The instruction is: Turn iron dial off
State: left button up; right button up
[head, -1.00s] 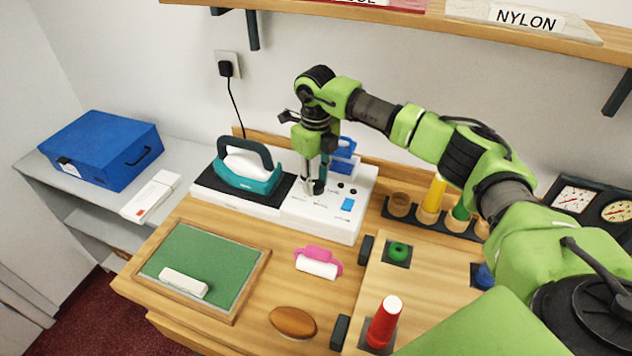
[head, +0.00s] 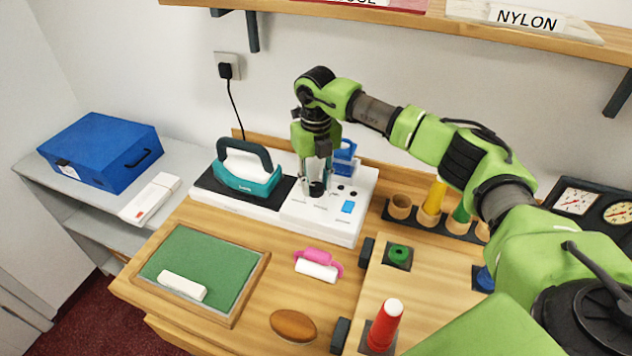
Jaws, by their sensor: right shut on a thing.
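The iron (head: 247,172) is teal and white with a dark handle and rests on the black pad at the left of a white base unit (head: 330,228). My right gripper (head: 316,188) points down over the middle of that unit, with its fingers around a small dark dial (head: 317,190). It is shut on the dial, which is mostly hidden between the fingers. Which way the dial points cannot be told. A blue button (head: 348,206) and small black knobs sit to the right of the gripper on the unit. My left gripper is not in view.
A blue holder (head: 344,152) stands behind the unit. A green board (head: 200,265), a pink-and-white roller (head: 318,265) and a brown oval (head: 293,326) lie in front. Colored cones stand in a rack (head: 430,216) at right. A shelf (head: 400,14) hangs above.

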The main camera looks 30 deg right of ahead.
aim_at(316, 186)
jog(key=o, duration=1.1)
notch_tip(316, 186, up, 8)
jog(key=shift+f, duration=0.2)
jog(key=shift+f, duration=0.15)
